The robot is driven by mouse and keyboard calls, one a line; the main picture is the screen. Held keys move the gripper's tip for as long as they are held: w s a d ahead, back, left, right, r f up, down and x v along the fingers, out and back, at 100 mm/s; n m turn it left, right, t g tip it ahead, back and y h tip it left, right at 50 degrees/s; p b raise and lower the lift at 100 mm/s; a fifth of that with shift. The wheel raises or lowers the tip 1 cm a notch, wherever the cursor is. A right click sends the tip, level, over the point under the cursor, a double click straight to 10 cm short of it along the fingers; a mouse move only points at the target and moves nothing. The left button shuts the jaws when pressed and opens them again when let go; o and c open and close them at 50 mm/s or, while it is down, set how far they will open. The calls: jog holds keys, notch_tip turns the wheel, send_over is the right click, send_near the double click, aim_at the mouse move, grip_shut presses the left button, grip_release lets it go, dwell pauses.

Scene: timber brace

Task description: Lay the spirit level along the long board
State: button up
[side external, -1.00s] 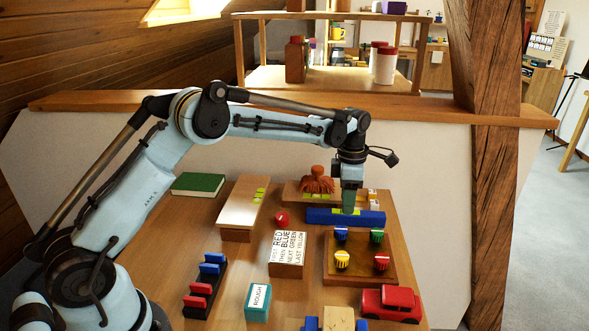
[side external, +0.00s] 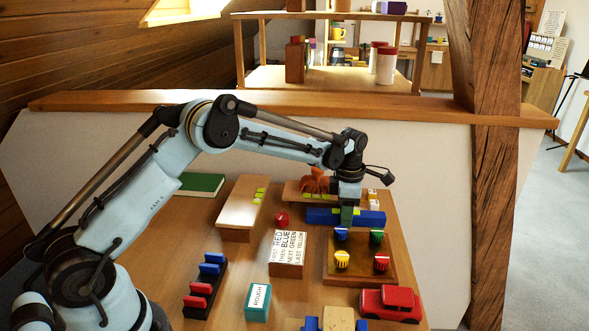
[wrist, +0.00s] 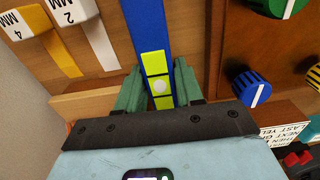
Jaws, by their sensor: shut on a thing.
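The spirit level is a long blue bar (side external: 323,215) with yellow-green patches. It lies left to right near the back of the table in the side view. It also shows in the wrist view (wrist: 147,22). My gripper (side external: 347,218) is shut on it near its middle in the side view. In the wrist view the green fingers (wrist: 158,88) flank the bar at the yellow-green patches. A pale wooden board (side external: 238,213) with yellow-green pieces stands to the left. Another wooden board (side external: 292,192) lies just behind the level; I cannot tell which is the long board.
A board with coloured knobs (side external: 362,262) is in front, and a red ball (side external: 281,219) lies left. A lettered block (side external: 287,262) and red toy car (side external: 391,303) stand nearer.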

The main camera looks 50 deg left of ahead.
jog(key=shift+r, duration=0.5)
jog(key=r, duration=0.3)
jog(key=shift+s+d+r, duration=0.15)
jog(key=shift+d+r, duration=0.15)
jog(key=shift+d, duration=0.05)
jog(key=s+d+r, duration=0.5)
jog(key=d+r, duration=0.1)
jog(key=d, duration=0.3)
jog(key=m, duration=1.8)
send_near(242, 195)
jog(key=shift+f, duration=3.05)
